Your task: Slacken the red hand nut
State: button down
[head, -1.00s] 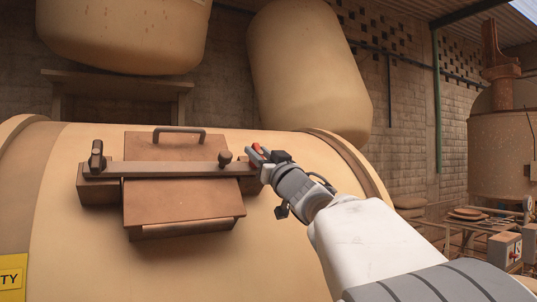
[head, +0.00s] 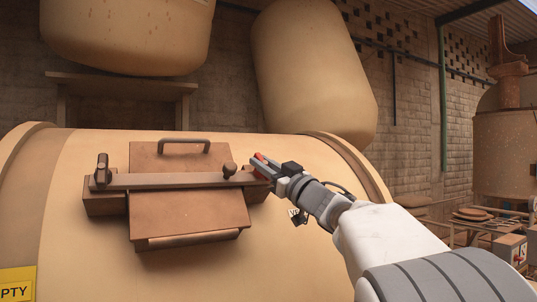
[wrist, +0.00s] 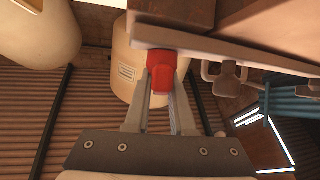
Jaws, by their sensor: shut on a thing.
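The red hand nut (head: 260,157) sits at the right end of the flat metal bar (head: 150,181) that crosses the brown hatch cover (head: 178,213). It also shows in the wrist view as a red block (wrist: 161,68) against the bar's edge. My gripper (head: 263,164) reaches in from the right and is shut on the red nut. In the wrist view my two fingers (wrist: 161,85) lie on either side of the nut. The nut's far side and any thread are hidden.
The hatch has a loop handle (head: 184,146) at the back. A brown knob (head: 229,170) stands on the bar near the nut, and an upright lever (head: 102,168) at its left end. Large cream tanks (head: 315,65) stand behind.

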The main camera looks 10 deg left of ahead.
jog(key=n+g+y+p, duration=0.1)
jog(key=n+g+p, duration=0.1)
jog(key=n+g+y+p, duration=0.1)
jog(key=n+g+p, duration=0.1)
jog(key=n, duration=0.1)
jog(key=n+g+y+p, duration=0.1)
jog(key=n+g+p, duration=0.1)
jog(key=g, duration=0.1)
jog(key=shift+r, duration=0.35)
jog(key=n+g+p, duration=0.5)
jog(key=p, duration=0.1)
jog(key=shift+p, duration=0.3)
jog(key=n+g+h+p, duration=0.1)
jog(key=n, duration=0.1)
jog(key=n+g+h+p, duration=0.1)
jog(key=g+p, duration=0.1)
jog(key=shift+s+f+n+g, duration=0.1)
jog(key=shift+f+n+g, duration=0.2)
jog(key=shift+f+n, duration=0.1)
jog(key=shift+n+p, duration=0.3)
jog(key=shift+s+f+n+g+h+p, duration=0.15)
jog(key=shift+n+g+h+p, duration=0.2)
jog(key=shift+n+g+h, duration=0.65)
jog(key=c, duration=0.8)
grip_release()
jog(key=shift+a, duration=0.1)
jog(key=shift+o, duration=0.2)
